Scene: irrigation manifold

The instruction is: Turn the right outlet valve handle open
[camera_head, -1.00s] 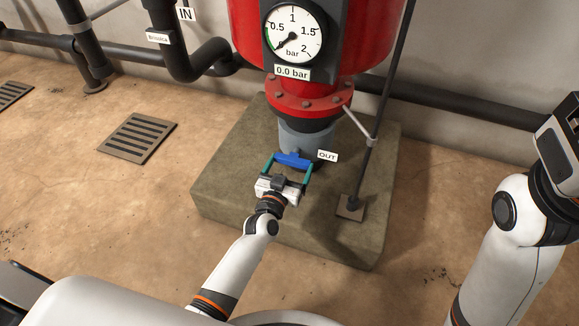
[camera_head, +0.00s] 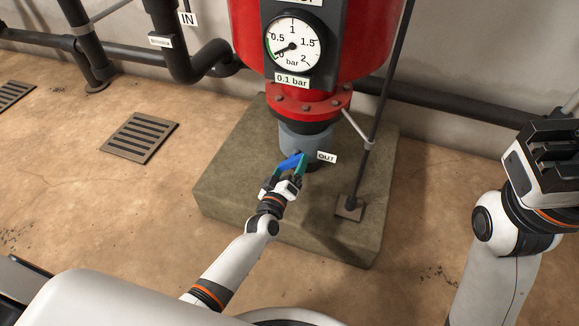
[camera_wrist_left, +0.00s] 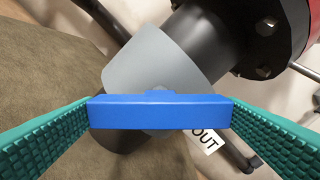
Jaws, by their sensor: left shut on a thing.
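The blue valve handle (camera_head: 291,161) sits on the grey outlet pipe (camera_head: 297,140) below the red tank, beside the OUT tag (camera_head: 326,156). My left gripper (camera_head: 288,167) is shut on the handle, which lies at a slant in the head view. In the left wrist view the blue handle (camera_wrist_left: 160,112) spans between the teal padded fingers, one at each end, with the grey pipe (camera_wrist_left: 160,62) behind it. My right gripper (camera_head: 552,152) is raised at the right edge, away from the valve; its finger opening is unclear.
A thin dark post (camera_head: 377,120) rises to the right of the valve. A floor grate (camera_head: 139,137) lies at left.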

